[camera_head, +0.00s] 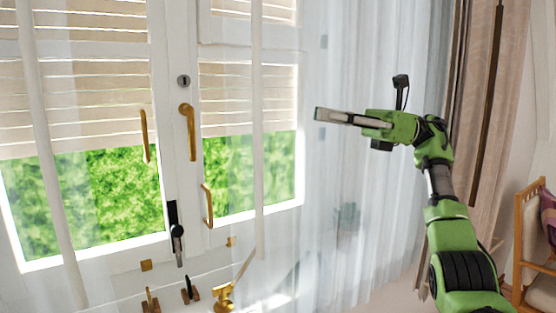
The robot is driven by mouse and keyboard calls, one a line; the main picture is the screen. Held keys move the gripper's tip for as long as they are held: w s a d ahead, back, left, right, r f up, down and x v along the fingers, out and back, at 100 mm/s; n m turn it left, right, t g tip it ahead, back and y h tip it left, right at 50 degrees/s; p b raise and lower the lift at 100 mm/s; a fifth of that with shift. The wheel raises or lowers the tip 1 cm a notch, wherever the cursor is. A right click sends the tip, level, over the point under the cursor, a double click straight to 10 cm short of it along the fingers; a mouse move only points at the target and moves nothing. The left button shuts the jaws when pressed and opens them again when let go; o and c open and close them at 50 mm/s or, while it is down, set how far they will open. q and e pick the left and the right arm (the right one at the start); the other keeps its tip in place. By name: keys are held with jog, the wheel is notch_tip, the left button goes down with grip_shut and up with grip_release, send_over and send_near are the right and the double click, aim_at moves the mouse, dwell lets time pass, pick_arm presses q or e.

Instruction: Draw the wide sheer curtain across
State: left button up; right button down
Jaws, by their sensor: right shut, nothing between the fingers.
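The wide sheer curtain (345,210) is a white, see-through cloth. Its folds gather thickly to the right of the window, and thinner cloth seems to hang in front of the panes. My right gripper (318,114) is shut and points left, with its tips in front of the sheer folds near the window's right edge. No cloth shows between its fingers. I cannot tell whether the tips touch the curtain. My left gripper is not in view.
Behind the sheer cloth are a white-framed window (181,130) with a brass handle (188,120) and slatted blinds (95,100). A beige drape (485,90) hangs at the right. A wooden chair (530,240) stands at the lower right. Small brass items (222,297) sit low by the window.

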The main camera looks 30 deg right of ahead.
jog(key=s+d+f+n+g+h, duration=0.1)
jog(key=s+d+f+h, duration=0.15)
jog(key=f, duration=0.35)
jog(key=p, duration=0.3)
send_near(233, 168)
jog(key=shift+y, duration=0.35)
jog(key=s+a, duration=0.1)
jog(key=s+a+r, duration=0.1)
jog(key=a, duration=0.1)
jog(key=shift+s+r, duration=0.25)
jog(key=shift+s, duration=0.1)
jog(key=shift+b, duration=0.3)
jog(key=shift+a+f, duration=0.1)
jog(key=shift+a, duration=0.05)
jog(key=shift+a, duration=0.25)
jog(key=shift+g, duration=0.3)
jog(key=a+b, duration=0.1)
jog(key=a, duration=0.4)
jog(key=a+b, duration=0.1)
jog(key=a, duration=0.1)
jog(key=shift+s+a+f+b, duration=0.2)
jog(key=shift+s+a+b, duration=0.15)
jog(key=shift+s, duration=0.05)
jog(key=s+a, duration=0.1)
jog(key=a, duration=1.4)
jog(key=shift+r+b, duration=0.25)
jog(key=shift+b, duration=0.15)
